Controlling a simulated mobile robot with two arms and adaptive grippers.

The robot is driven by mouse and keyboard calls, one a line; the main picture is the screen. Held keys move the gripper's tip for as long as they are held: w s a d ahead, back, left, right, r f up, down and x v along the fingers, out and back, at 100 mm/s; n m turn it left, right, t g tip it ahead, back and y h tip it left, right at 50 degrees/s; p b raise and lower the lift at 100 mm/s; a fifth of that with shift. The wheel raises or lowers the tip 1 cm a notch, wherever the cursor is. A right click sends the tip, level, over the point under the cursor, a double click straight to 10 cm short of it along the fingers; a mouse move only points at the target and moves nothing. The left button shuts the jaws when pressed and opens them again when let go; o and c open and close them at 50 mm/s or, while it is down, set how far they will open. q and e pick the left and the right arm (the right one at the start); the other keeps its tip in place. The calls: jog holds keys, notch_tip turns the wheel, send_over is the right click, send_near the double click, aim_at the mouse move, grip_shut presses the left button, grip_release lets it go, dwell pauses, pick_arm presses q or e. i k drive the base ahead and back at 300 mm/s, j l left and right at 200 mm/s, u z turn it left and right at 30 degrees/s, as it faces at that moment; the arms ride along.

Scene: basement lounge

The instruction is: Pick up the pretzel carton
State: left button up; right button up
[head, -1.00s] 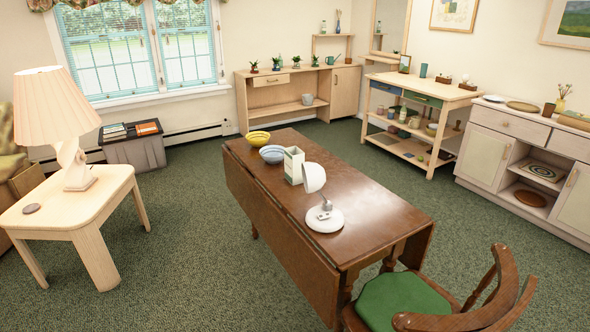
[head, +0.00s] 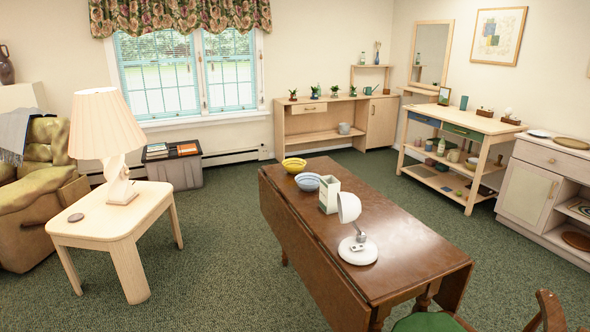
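A pale carton-like box (head: 329,196) stands upright on the brown drop-leaf table (head: 408,247). It has a whitish side and a greenish side, and its top looks open. I cannot read any print on it, so I cannot tell whether it is the pretzel carton. A white desk lamp (head: 357,249) stands just in front of it, its head close to the box's right side. A blue-striped bowl (head: 307,182) and a yellow bowl (head: 294,165) sit behind it. Neither of my grippers shows in the head view.
A side table (head: 153,207) with a large lamp (head: 101,130) stands left, beside an armchair (head: 38,185). A wooden chair (head: 549,312) is at the front right. Shelves (head: 461,137) and a cabinet (head: 524,189) line the right. Green carpet (head: 215,270) lies clear between the tables.

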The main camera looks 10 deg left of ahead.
aim_at(329, 186)
jog(key=i+j+u, duration=0.3)
jog(key=i, duration=0.3)
jog(key=i+j+u, duration=0.3)
jog(key=i, duration=0.3)
jog(key=i+u, duration=0.3)
jog(key=i, duration=0.35)
jog(key=i+j+z, duration=0.1)
jog(key=i+z, duration=0.3)
jog(key=i+j+z, duration=0.4)
jog(key=i, duration=0.2)
jog(key=l, duration=0.1)
